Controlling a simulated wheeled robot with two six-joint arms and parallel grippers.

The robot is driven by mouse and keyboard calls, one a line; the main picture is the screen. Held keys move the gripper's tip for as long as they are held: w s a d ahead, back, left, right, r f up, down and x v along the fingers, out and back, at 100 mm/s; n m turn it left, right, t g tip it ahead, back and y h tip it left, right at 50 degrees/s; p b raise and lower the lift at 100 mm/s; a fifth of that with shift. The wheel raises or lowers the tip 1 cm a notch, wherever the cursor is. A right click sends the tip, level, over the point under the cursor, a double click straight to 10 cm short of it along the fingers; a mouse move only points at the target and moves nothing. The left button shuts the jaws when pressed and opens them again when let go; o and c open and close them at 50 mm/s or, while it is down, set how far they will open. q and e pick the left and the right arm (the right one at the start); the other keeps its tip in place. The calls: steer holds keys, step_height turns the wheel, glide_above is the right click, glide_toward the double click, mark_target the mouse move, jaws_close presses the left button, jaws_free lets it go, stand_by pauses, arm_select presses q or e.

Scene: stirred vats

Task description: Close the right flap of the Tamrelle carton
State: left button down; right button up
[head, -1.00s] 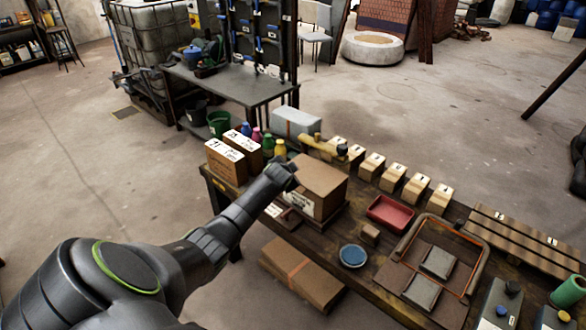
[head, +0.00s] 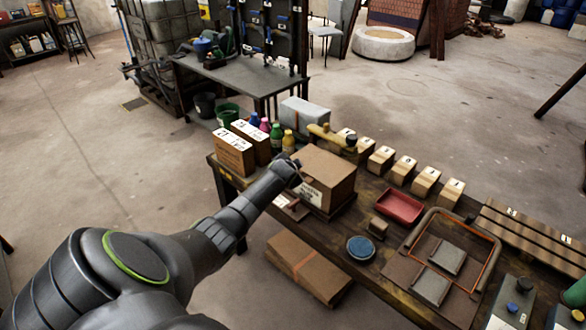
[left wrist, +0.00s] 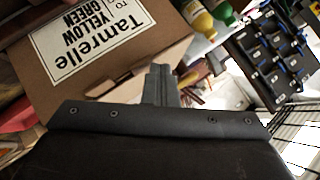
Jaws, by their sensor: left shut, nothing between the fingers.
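The Tamrelle carton (head: 341,190) is a brown box on the wooden table, with a white label on its front face. Its top looks flat and mostly covered in the head view; I cannot tell the state of each flap. In the left wrist view the carton (left wrist: 119,76) shows its label upside down, reading Tamrelle and YELLOW GREEN. My left gripper (head: 294,164) is at the carton's upper left edge. Its fingers (left wrist: 160,83) are shut and empty, beside or against the brown board; contact is unclear. My right gripper is out of view.
Two labelled boxes (head: 236,155) and several coloured bottles (head: 276,137) stand left of and behind the carton. A row of small wooden blocks (head: 403,170) runs along the back. A red tray (head: 399,206) and blue dish (head: 361,248) lie to the right.

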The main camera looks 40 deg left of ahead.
arm_select(q)
steer(key=s+r+p, duration=0.4)
steer(key=s+r, duration=0.3)
steer(key=r, duration=0.5)
steer(key=shift+a+r, duration=0.15)
steer(key=shift+a, duration=0.15)
stand_by(0.7)
